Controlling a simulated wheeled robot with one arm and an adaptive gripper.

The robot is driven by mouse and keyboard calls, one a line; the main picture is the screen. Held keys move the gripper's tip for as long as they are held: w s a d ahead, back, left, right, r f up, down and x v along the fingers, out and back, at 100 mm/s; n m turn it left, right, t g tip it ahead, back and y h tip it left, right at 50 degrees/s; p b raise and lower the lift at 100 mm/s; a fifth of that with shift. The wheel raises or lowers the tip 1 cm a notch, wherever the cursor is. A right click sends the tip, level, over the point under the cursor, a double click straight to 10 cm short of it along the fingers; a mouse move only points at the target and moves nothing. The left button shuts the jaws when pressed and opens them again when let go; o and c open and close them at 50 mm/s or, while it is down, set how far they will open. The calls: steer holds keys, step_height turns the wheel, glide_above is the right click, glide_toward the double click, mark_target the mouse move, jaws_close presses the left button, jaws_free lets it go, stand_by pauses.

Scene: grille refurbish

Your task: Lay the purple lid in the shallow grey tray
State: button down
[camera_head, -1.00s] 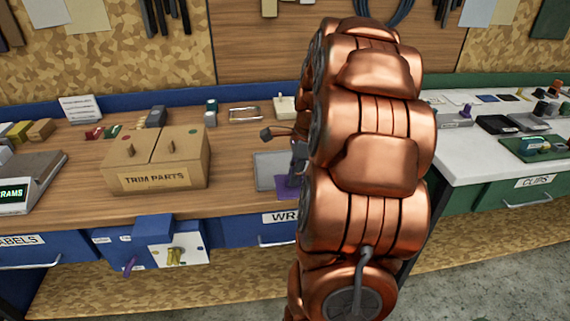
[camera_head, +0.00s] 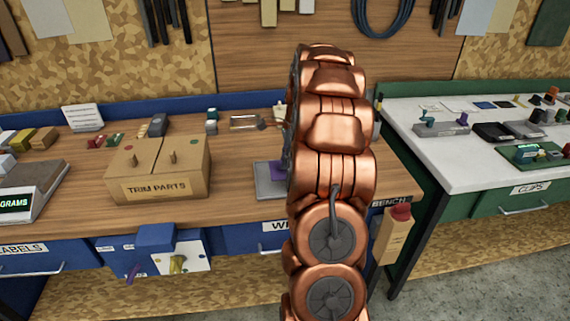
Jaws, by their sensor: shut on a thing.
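The shallow grey tray (camera_head: 266,188) lies on the wooden bench, right of the trim parts box. My arm covers its right part. The purple lid (camera_head: 276,171) shows as a small patch over the tray, at the left edge of my arm. I cannot tell whether it touches the tray. My gripper (camera_head: 289,166) is mostly hidden behind my arm; only a dark sliver shows beside the lid. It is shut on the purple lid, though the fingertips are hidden.
The trim parts box (camera_head: 158,170) stands to the left. A metal frame (camera_head: 245,122) lies behind the tray. A blue bin (camera_head: 155,240) with a white panel hangs at the bench front. A white-topped green bench (camera_head: 450,165) stands at the right. Bare wood lies left of the tray.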

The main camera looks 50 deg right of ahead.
steer(key=shift+w+d+f, duration=0.1)
steer(key=shift+w+d, duration=0.3)
steer(key=shift+w, duration=0.15)
steer(key=shift+w+d, duration=0.1)
steer(key=shift+s+d+p+x, duration=0.15)
steer(key=shift+p+x, duration=0.25)
steer(key=shift+x, duration=0.45)
steer(key=shift+s+d+p+x, duration=0.15)
steer(key=shift+p+x, duration=0.2)
steer(key=shift+x, duration=0.5)
steer(key=shift+w+f, duration=0.15)
steer(key=shift+f, duration=0.05)
steer(key=c, duration=1.2)
jaws_free()
steer(key=b+v, duration=0.2)
steer(key=v, duration=1)
steer(key=shift+a+r+b, duration=0.1)
steer(key=shift+r+b, duration=0.05)
steer(key=shift+b, duration=0.2)
